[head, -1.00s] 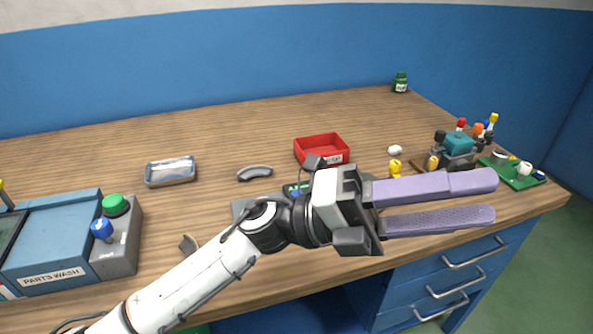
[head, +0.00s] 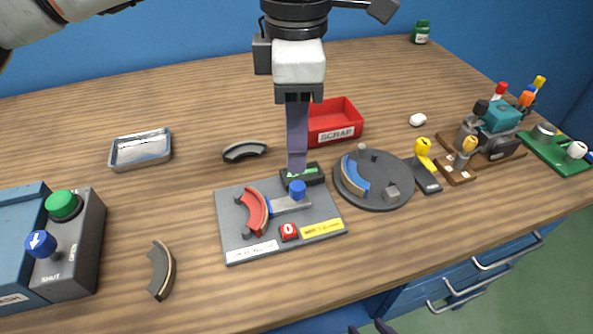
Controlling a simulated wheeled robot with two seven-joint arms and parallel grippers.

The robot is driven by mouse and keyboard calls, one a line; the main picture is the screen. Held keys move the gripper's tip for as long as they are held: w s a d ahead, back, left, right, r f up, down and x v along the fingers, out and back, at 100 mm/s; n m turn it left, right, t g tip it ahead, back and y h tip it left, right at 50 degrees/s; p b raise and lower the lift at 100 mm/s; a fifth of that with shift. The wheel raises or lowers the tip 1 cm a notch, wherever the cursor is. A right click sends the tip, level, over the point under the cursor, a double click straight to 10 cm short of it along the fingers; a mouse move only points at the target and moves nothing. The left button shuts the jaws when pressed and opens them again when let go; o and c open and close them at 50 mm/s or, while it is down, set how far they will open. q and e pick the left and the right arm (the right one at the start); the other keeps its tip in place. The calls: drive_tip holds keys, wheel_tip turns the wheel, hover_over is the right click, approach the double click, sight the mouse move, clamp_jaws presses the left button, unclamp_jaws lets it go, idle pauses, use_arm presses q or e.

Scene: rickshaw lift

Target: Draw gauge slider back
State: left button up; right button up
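The gauge is a grey plate (head: 237,232) in the middle of the bench. A red curved piece (head: 258,212) sits on its left part, at the left end of a blue-grey slider bar (head: 285,204) with a blue knob (head: 298,189). A dark display box (head: 310,174) is at its back edge and a red zero button (head: 289,231) at its front. My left gripper (head: 297,168) points down over the gauge, its tip just above the knob in the picture. Its fingers line up as one, so its opening is hidden; contact with the knob is unclear. My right gripper is out of view.
A turntable (head: 380,160) with a blue curved piece stands right of the gauge, near a yellow-handled clamp (head: 425,160). A red scrap bin (head: 345,113) is behind. A metal tray (head: 140,150) is back left.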

sight(297, 185)
use_arm(q)
wheel_tip(297, 185, down, 8)
drive_tip(key=shift+d+f, duration=0.1)
drive_tip(key=shift+f, duration=0.05)
idle(0.3)
clamp_jaws()
